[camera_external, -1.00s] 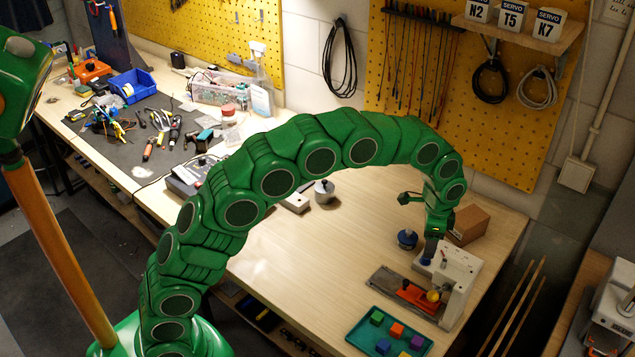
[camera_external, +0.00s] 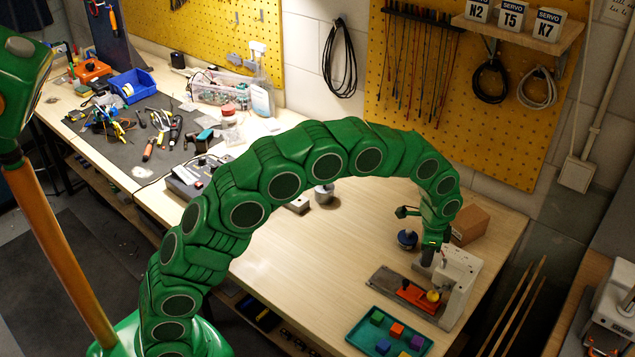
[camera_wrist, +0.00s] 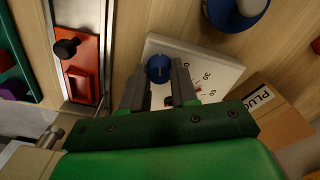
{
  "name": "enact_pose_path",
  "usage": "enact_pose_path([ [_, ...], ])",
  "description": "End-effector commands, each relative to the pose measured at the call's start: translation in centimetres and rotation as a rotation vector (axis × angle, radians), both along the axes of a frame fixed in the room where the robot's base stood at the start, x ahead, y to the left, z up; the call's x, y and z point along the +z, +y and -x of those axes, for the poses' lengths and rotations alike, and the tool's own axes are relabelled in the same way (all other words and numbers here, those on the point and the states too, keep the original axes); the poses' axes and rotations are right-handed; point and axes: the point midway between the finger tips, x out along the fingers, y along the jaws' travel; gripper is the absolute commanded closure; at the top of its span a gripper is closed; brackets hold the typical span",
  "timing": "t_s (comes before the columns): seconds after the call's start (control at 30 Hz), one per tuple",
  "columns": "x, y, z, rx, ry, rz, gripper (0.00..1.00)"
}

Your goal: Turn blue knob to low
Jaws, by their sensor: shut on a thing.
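The blue knob (camera_wrist: 159,68) stands on a white panel (camera_wrist: 200,62) with dark dial numbers beside it, among them 0 and 30. The knob's pointer is too small to read. In the wrist view my gripper (camera_wrist: 159,76) has one finger on each side of the knob and is shut on it. In the external view my gripper (camera_external: 428,257) reaches down to the left end of the white device (camera_external: 461,268) near the bench's right edge. It hides the knob there.
An orange part with a black knob (camera_wrist: 67,47) sits on a metal plate beside the panel. A teal tray (camera_external: 362,338) with coloured cubes lies in front. A round blue item (camera_external: 407,238) and a cardboard box (camera_external: 470,222) stand close behind. The bench's middle is clear.

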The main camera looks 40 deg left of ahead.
Motion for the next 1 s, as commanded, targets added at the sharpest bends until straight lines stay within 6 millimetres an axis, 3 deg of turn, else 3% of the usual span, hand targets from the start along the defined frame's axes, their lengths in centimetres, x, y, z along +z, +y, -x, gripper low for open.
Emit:
enact_pose_path([
  [0.23,0.01,0.01,0.00,0.062,0.001,0.000,1.00],
  [0.7,0.00,0.07,-0.05,0.426,0.000,0.000,1.00],
  [1.0,0.00,0.02,-0.02,0.489,0.001,0.001,1.00],
])
